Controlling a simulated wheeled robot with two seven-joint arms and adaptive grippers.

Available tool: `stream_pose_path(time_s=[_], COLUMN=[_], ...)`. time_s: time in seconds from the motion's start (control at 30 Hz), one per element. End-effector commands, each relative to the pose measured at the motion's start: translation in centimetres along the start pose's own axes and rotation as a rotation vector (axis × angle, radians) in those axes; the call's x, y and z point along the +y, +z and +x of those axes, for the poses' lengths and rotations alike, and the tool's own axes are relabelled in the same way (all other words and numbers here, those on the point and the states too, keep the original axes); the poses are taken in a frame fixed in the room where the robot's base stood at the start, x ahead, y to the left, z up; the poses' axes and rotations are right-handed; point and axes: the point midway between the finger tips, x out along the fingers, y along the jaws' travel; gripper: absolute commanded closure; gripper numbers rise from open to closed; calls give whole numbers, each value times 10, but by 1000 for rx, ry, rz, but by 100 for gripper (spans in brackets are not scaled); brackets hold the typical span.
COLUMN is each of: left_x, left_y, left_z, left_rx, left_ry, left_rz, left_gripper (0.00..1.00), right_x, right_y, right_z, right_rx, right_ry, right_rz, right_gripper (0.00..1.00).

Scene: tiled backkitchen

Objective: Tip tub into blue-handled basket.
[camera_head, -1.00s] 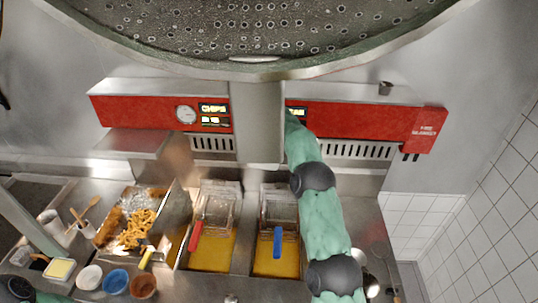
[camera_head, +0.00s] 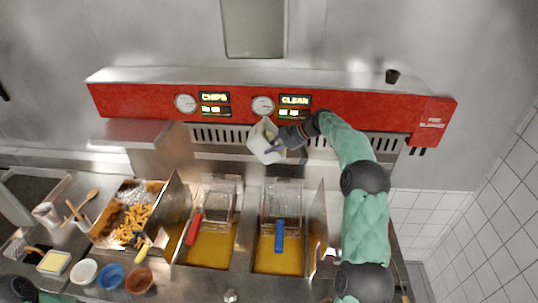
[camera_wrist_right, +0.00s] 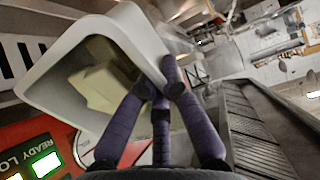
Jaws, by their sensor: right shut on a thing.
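The white tub (camera_head: 264,142) is in my right gripper (camera_head: 284,141), held in the air in front of the red panel and above the fryer's back edge. It looks tilted. In the right wrist view, the dark fingers of my right gripper (camera_wrist_right: 160,85) are shut on the wall of the tub (camera_wrist_right: 62,62). A pale yellow block (camera_wrist_right: 105,88) shows inside it. The blue-handled basket (camera_head: 282,200) sits in the right fryer well, its blue handle (camera_head: 280,236) toward me. The tub is above and slightly left of this basket, apart from it. My left gripper is not clearly seen.
A red-handled basket (camera_head: 215,208) sits in the left well. A tray of fried food (camera_head: 128,212) stands further left. Small bowls (camera_head: 112,276) line the front left. The red control panel (camera_head: 150,102) and a vent are close behind the tub. A tiled wall is at right.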

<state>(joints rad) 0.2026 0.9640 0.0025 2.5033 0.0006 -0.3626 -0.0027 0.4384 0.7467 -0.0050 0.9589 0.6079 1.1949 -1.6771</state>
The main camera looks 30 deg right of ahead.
Motion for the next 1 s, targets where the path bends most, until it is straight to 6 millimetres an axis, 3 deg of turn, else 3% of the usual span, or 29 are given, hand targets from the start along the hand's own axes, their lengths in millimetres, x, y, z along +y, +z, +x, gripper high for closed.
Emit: stream_pose_path(time_s=[0.03,0.27,0.5,1.0], left_x=[-4,-12,-15,-38], left_y=[0,-1,-2,-4], left_z=[11,34,42,106], left_rx=[0,0,0,0], left_ry=[0,0,0,0], left_rz=[0,0,0,0], left_gripper=[60,60,60,60], right_x=[0,1,1,1], right_y=[8,21,35,44], right_z=[2,0,-4,-8], right_rx=[40,243,469,632], right_ry=[3,5,3,2], right_rz=[6,20,37,43], right_gripper=[100,100,100,100])
